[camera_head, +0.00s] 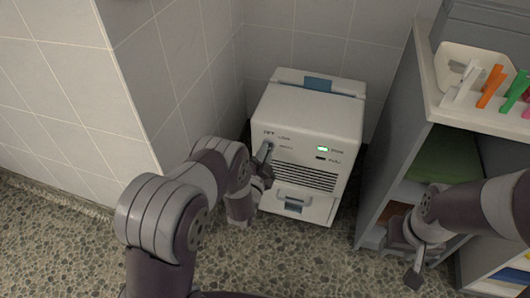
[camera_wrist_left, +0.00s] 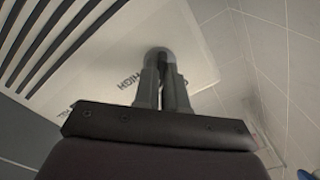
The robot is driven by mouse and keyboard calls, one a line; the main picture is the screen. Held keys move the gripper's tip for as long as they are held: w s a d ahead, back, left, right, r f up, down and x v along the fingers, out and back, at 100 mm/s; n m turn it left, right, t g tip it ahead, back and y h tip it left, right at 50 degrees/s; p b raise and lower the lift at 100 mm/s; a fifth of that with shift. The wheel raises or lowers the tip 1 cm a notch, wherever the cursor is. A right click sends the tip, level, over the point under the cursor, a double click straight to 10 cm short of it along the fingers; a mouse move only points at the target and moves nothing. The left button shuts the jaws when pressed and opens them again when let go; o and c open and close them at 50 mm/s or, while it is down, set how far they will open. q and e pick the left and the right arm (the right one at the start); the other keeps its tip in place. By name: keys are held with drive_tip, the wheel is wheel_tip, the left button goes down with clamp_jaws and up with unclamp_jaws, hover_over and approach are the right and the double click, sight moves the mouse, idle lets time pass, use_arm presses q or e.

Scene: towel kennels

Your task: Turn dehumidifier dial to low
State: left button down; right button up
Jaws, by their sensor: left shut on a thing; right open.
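The white dehumidifier (camera_head: 318,112) stands on the floor against the tiled wall. Its front has a dark vent grille, a lit green light (camera_head: 322,149) and small printed labels. The dial (camera_wrist_left: 160,54) is a grey knob on the front panel's left part, mostly hidden by my fingers. My left gripper (camera_head: 265,160) is shut on the dial. In the left wrist view my fingers (camera_wrist_left: 163,85) close on it, and the printed word "HIGH" shows beside them. The dial's pointer cannot be made out. My right gripper (camera_head: 413,262) is open and empty, in front of the shelf unit.
A grey shelf unit (camera_head: 395,140) stands right of the dehumidifier. Folded green cloth (camera_head: 440,155) lies on a shelf. A tiled wall corner (camera_head: 150,90) is close on the left. The speckled floor in front is clear.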

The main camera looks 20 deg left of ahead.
use_arm(q)
drive_tip(key=shift+f, duration=0.1)
drive_tip(key=c, duration=1.2)
unclamp_jaws()
drive_tip(key=shift+s, duration=0.1)
drive_tip(key=s+p, duration=0.4)
drive_tip(key=s, duration=0.8)
drive_tip(key=shift+s+a+p, duration=0.2)
drive_tip(key=shift+s+p, duration=0.1)
drive_tip(key=shift+p, duration=0.1)
